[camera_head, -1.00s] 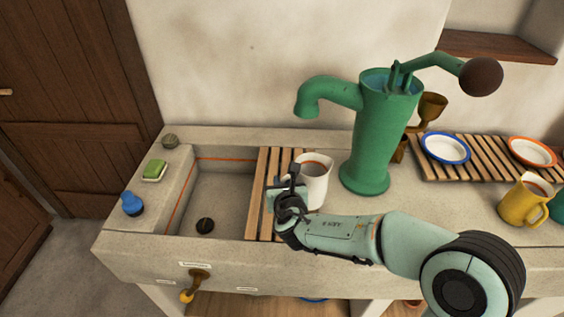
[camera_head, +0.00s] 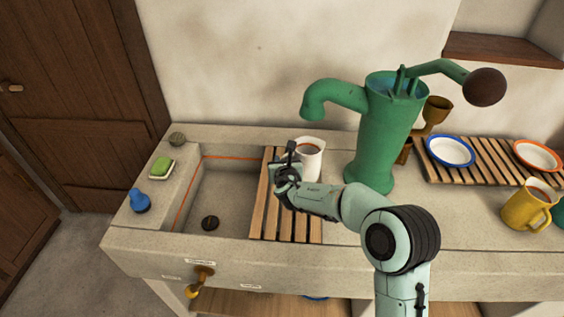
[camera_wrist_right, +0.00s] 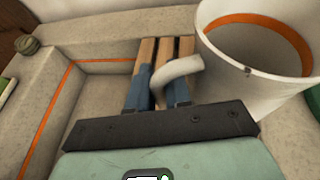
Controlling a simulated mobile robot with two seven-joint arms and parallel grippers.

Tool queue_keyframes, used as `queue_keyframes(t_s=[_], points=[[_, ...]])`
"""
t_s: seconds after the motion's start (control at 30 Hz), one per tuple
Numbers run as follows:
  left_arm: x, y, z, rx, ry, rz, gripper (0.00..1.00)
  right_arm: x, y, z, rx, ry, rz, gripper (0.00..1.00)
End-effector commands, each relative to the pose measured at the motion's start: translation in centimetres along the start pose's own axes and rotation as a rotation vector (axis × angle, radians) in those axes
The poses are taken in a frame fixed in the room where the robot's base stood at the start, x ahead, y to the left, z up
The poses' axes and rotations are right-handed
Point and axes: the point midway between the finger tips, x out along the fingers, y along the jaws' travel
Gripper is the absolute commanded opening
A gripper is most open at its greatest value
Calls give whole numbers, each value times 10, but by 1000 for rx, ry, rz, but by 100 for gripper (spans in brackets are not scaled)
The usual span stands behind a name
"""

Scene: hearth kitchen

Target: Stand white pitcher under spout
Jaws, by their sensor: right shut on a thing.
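The white pitcher (camera_head: 312,160) is upright over the back end of the wooden slatted rack, below and close to the pump's spout. I cannot tell whether it touches the slats. My right gripper (camera_head: 290,165) is shut on its handle, from the pitcher's left front side. In the right wrist view the handle (camera_wrist_right: 178,74) sits between the blue fingers of the gripper (camera_wrist_right: 160,88), and the pitcher's body (camera_wrist_right: 255,85) with an orange inner band fills the upper right. The green pump (camera_head: 382,140) has its spout (camera_head: 314,108) pointing down. My left gripper is not in view.
The slatted rack (camera_head: 287,226) spans the stone sink (camera_head: 226,200), which has a dark drain. A yellow pitcher (camera_head: 526,208) and plates on a second rack (camera_head: 485,171) are at right.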

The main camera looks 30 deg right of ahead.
Motion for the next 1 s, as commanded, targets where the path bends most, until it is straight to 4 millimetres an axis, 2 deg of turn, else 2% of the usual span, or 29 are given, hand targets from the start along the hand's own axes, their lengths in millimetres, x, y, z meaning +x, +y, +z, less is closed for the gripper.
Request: queue_keyframes(t_s=[0.27, 0.3, 0.33, 0.37, 0.73, 0.87, 1.0], points=[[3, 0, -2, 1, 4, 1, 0, 1, 1, -2, -1, -3, 1, 0], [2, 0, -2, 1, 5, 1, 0, 0, 1, -2, 0, 0, 1, 31], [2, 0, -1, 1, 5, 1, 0, 0, 1, -1, 0, 0, 1, 41], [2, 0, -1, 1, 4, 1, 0, 0, 0, -1, 0, 0, 1, 44], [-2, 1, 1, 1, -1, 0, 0, -1, 0, 3, 0, -1, 0, 44], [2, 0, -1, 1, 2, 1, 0, -20, 1, 1, -1, -2, 2, 44], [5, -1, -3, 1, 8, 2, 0, -52, 1, 1, -2, -3, 3, 44]])
